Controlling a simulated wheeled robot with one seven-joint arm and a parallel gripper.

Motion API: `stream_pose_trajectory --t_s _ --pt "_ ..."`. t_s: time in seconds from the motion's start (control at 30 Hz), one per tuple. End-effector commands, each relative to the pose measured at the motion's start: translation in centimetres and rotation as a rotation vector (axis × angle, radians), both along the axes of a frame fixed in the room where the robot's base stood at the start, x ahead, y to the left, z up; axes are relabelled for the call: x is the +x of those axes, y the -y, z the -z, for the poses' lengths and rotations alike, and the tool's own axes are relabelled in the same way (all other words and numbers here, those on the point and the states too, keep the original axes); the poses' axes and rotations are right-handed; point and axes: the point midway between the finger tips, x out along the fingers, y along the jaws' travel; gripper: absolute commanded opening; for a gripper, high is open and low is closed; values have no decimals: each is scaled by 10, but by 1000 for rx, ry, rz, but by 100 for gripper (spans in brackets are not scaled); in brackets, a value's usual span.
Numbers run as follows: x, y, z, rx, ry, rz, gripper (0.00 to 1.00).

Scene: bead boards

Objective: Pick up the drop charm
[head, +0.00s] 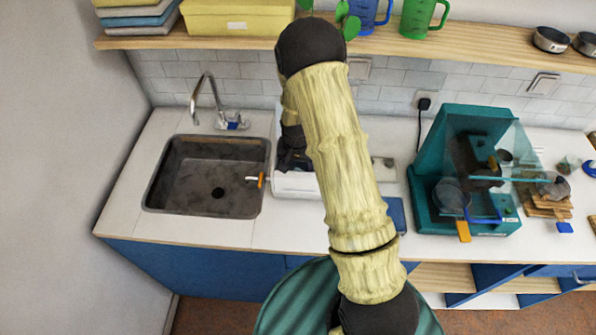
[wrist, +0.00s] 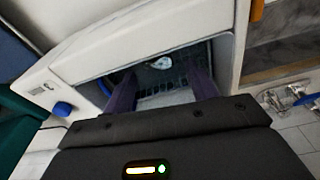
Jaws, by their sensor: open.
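In the wrist view a small pale, shiny piece (wrist: 160,63), possibly the drop charm, lies on a dark wire rack inside an open white box-like appliance (wrist: 150,38). It is too small to make out its shape for certain. My gripper (wrist: 162,84) reaches into the opening with its two dark purple fingers apart, one on each side. The pale piece shows between and beyond the fingertips, with nothing held. In the head view the appliance (head: 296,186) stands right of the sink; my arm hides much of it, and the charm and fingertips are not visible there.
The sink (head: 207,178) with its tap (head: 206,98) is to the left. A teal machine with a clear shield (head: 462,175) stands right, with small items beyond it. A shelf (head: 230,42) runs above. The appliance's walls closely border my fingers.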

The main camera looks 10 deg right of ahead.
Motion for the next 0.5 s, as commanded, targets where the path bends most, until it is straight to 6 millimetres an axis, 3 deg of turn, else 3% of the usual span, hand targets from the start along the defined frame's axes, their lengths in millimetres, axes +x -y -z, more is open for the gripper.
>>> stream_pose_trajectory --t_s 0.3,0.5 --pt "6 1 31 0 -2 -1 58" --pt "7 1 39 0 -1 0 58"
